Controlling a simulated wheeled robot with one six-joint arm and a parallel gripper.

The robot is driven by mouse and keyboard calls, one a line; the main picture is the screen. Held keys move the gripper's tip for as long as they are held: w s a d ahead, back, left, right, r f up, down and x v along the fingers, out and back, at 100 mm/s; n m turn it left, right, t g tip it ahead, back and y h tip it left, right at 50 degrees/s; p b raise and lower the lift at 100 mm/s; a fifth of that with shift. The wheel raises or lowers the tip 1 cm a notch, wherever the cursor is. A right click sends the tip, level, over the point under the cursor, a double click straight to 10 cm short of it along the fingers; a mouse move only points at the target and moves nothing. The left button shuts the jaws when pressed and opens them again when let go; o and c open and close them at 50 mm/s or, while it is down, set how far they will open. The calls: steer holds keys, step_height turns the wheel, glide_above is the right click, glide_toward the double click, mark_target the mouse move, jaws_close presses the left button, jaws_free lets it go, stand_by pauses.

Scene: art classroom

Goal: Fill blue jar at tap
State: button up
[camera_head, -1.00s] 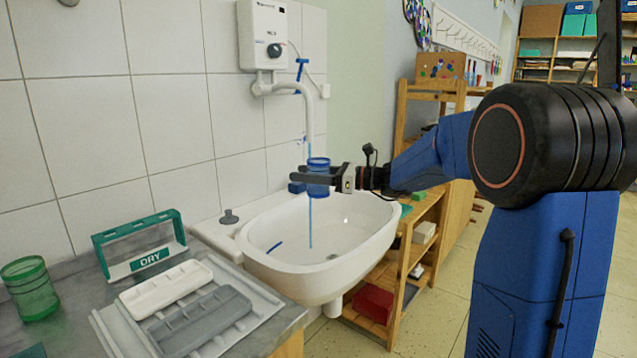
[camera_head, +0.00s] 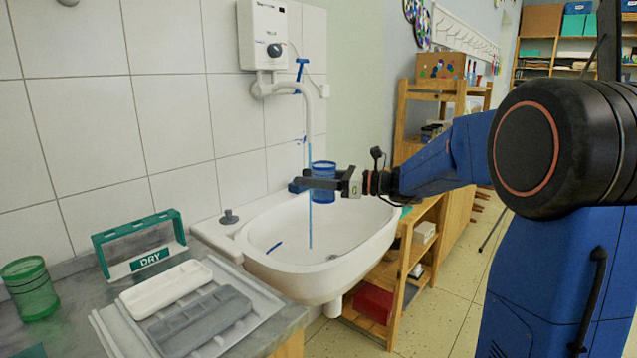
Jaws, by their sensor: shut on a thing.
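The blue jar (camera_head: 324,168) is upright above the sink basin. My gripper (camera_head: 318,184) is shut on it from the right, and its dark fingers cover part of the jar's lower half. The tap (camera_head: 290,86) is a white curved spout with a blue lever (camera_head: 301,68), under a wall heater. A thin blue water stream (camera_head: 310,220) falls from the spout into the sink (camera_head: 270,262). The stream runs along the jar's left edge and continues unbroken below it. I cannot make out the water level in the jar.
Left of the sink is a counter with a green DRY rack (camera_head: 140,246), a green jar (camera_head: 30,287) and pale trays (camera_head: 166,288). A wooden shelf (camera_head: 400,290) stands right of the sink.

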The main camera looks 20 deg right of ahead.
mark_target(315, 200)
steer(key=shift+s+d, duration=0.15)
steer(key=shift+s, duration=1.4)
steer(key=shift+d, duration=0.1)
